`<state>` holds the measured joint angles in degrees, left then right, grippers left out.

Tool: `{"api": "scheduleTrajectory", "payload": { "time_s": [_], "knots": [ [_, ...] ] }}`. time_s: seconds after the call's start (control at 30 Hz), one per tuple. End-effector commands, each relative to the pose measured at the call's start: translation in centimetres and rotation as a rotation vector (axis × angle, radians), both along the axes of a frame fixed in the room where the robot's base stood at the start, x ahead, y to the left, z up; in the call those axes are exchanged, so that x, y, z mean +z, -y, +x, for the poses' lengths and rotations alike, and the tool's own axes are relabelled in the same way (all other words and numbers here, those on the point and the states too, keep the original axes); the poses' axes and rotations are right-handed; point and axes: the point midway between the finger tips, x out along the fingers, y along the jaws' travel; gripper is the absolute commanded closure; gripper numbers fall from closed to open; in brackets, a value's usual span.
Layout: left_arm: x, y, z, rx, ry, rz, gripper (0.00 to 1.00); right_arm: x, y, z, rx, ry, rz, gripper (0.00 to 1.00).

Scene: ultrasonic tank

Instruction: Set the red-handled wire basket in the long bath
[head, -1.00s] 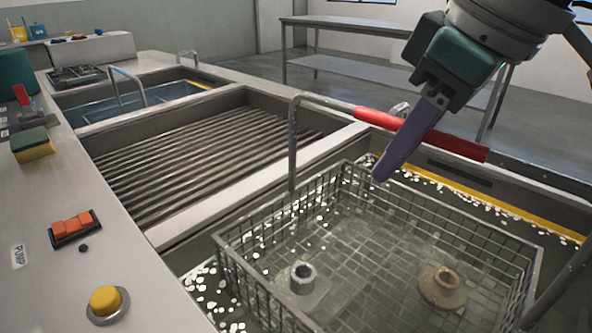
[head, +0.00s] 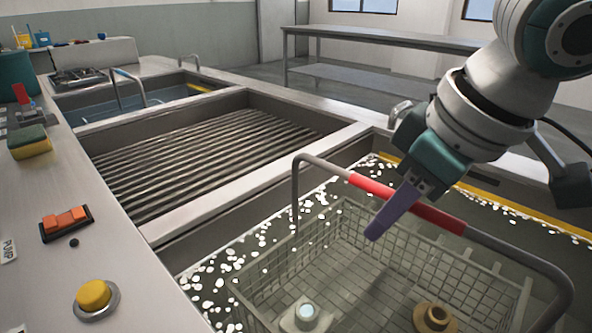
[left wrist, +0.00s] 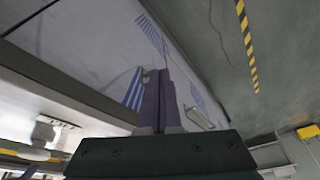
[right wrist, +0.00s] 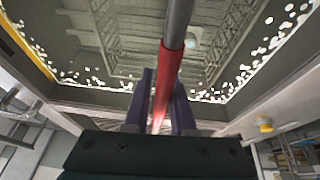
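The wire basket (head: 262,289) sits low inside the near bath (head: 205,252), its mesh looking under the water surface. Its tall handle stands above the water, with a red grip (head: 437,216) in the middle. A grey flanged part (head: 306,314) and a brown one (head: 434,317) lie in the basket. My right gripper (head: 392,212) is shut on the red grip (right wrist: 161,97), which runs between its fingers in the right wrist view. Whether the basket touches the bath floor cannot be told. My left gripper (left wrist: 160,98) is shut and empty, away from the basket.
A slatted drain bay (head: 205,155) lies left of the near bath, and a smaller bath with blue water (head: 160,97) beyond it. A yellow button (head: 94,295), orange switch (head: 65,222) and sponge (head: 30,142) are on the left ledge. A metal table (head: 385,38) stands behind.

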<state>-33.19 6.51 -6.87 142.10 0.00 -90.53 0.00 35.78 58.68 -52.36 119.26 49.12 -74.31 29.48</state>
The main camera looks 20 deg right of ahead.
Motion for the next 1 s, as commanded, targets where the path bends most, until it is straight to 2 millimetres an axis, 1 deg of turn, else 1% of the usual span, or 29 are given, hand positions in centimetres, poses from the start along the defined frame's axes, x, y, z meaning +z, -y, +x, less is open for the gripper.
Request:
{"api": "scheduleTrajectory", "payload": {
  "time_s": [0.03, 0.2, 0.43, 0.53, 0.67, 0.9, 1.0],
  "knots": [
    [0.0, 0.0, 0.0, 0.0, 0.0, 0.0, 1.0, 0.1, 0.0, 0.0, -0.001, 0.002, -0.001, 0.72],
    [0.0, 0.0, 0.0, 0.0, -0.001, 0.0, 1.0, 0.1, 0.0, 0.1, -0.001, 0.003, -0.001, 0.53],
    [0.0, 0.0, 0.0, -0.001, -0.001, 0.001, 1.0, 0.1, 0.0, 0.1, -0.001, 0.003, -0.001, 0.53],
    [0.3, -0.1, 0.0, -0.002, -0.002, 0.003, 1.0, 0.8, 0.1, -0.1, 0.0, 0.004, -0.001, 0.53],
    [1.1, -0.2, -0.1, -0.005, -0.001, 0.007, 1.0, 2.8, 0.4, -0.8, 0.0, 0.004, -0.003, 0.53],
    [2.9, -0.3, -0.1, -0.007, -0.001, 0.011, 1.0, 7.9, 0.9, -2.8, -0.001, 0.006, -0.003, 0.53],
    [3.4, -0.3, -0.1, -0.007, -0.001, 0.011, 1.0, 9.5, 1.1, -3.5, 0.0, 0.004, -0.003, 0.53]
  ]
}}
